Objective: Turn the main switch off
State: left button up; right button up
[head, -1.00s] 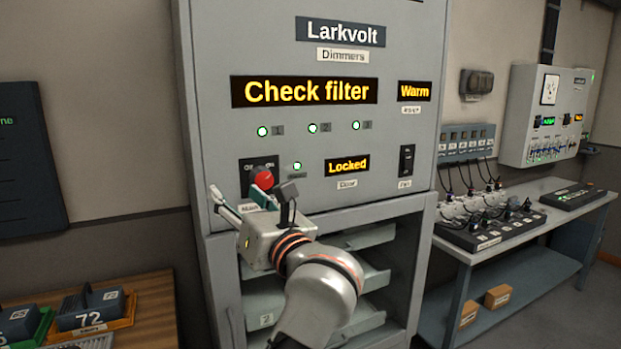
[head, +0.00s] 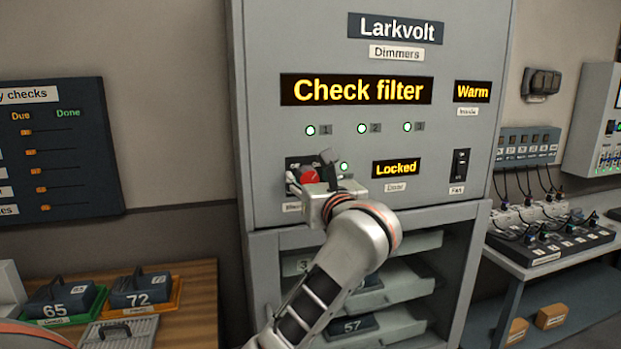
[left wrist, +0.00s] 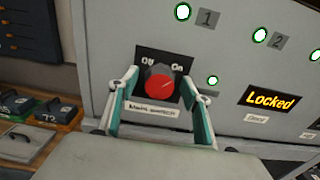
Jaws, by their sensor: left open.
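The main switch is a red round knob (head: 309,176) on a black plate on the grey dimmer cabinet, with off and on marks above it. It also shows in the left wrist view (left wrist: 160,84). I cannot tell which mark the knob points to. A small green lamp (head: 344,166) beside it is lit. My left gripper (left wrist: 160,78) is open, one teal-edged finger on each side of the knob; I cannot tell whether they touch it. In the head view the gripper partly covers the switch plate. My right gripper is not in view.
A "Locked" display (head: 396,168) and a black fan switch (head: 460,164) sit right of the knob. Open shelves (head: 400,325) lie below. A wooden table (head: 200,275) with numbered modules is at left, a bench (head: 545,262) with cables at right.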

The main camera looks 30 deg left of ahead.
pick_arm(q)
jog(key=c, duration=1.1)
